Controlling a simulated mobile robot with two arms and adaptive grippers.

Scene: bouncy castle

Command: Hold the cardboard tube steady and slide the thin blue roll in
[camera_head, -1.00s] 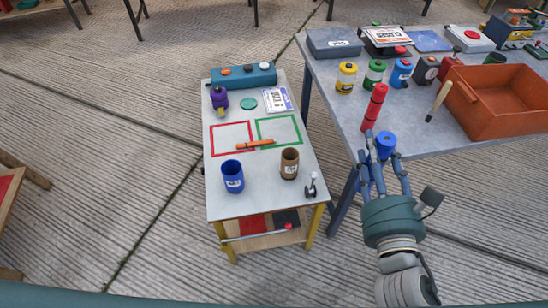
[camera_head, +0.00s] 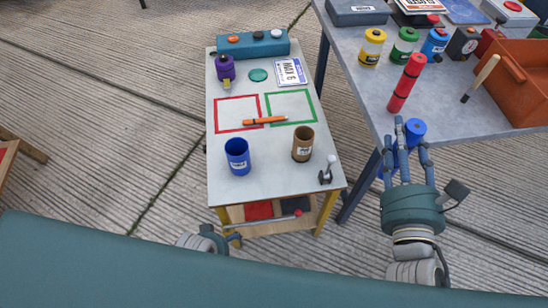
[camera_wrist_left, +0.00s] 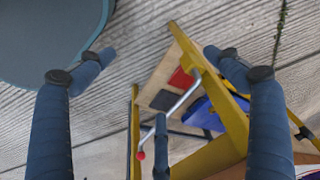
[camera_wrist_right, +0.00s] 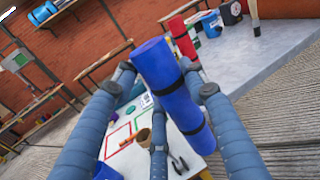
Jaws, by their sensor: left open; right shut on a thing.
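The cardboard tube (camera_head: 302,146) is a brown open cylinder with a white label, standing upright on the small white-topped table. It shows small in the right wrist view (camera_wrist_right: 144,136). The blue roll (camera_wrist_right: 170,85) has dark bands and is held in my right gripper (camera_head: 402,142), beside the grey table's edge and to the right of the tube. The fingers hide part of the roll in the head view. My left gripper (camera_head: 233,238) is low at the small table's front edge, mostly hidden; in the left wrist view its fingers are apart and empty.
A blue cup (camera_head: 237,157) stands left of the tube. An orange marker-like item (camera_head: 265,121) lies across the red and green squares. A small clamp-like item (camera_head: 328,170) is at the right edge. A red roll (camera_head: 406,83) stands on the grey table (camera_head: 350,60).

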